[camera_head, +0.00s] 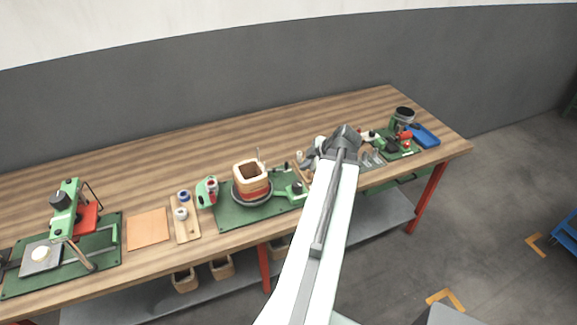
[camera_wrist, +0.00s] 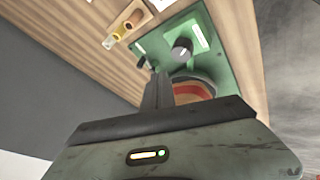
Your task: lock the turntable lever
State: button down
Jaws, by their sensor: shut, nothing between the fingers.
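The turntable (camera_head: 238,197) is a dark round disc on a green base plate (camera_head: 228,217). A wooden coil former with a red-orange winding (camera_head: 256,190) stands on it. At the plate's right end is a green block with a dark knob (camera_head: 297,188). In the wrist view a dark knob (camera_wrist: 181,50) and a small black handle (camera_wrist: 146,63) show on the green plate; I cannot tell which part is the lever. My gripper (camera_head: 308,163) is right of the turntable. Its shut fingers (camera_wrist: 157,90) are empty and partly cover the red-banded coil (camera_wrist: 192,90) in the wrist view.
Left of the turntable stand a wooden strip with spools (camera_head: 182,212), a brown pad (camera_head: 148,229) and a green press (camera_head: 64,215). At right are another green fixture (camera_head: 396,143) and a blue tray (camera_head: 424,136). The table's back is mostly clear.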

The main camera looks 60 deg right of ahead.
jog(key=b+x, duration=0.8)
jog(key=x, duration=0.2)
jog(key=shift+a+f, duration=0.15)
jog(key=shift+f, duration=0.05)
jog(key=shift+w+d+r, duration=0.1)
jog(key=shift+w+d, duration=0.55)
jog(key=shift+d, duration=0.15)
jog(key=shift+w+d+r, duration=0.15)
jog(key=shift+w+d, duration=0.5)
jog(key=shift+d, duration=0.1)
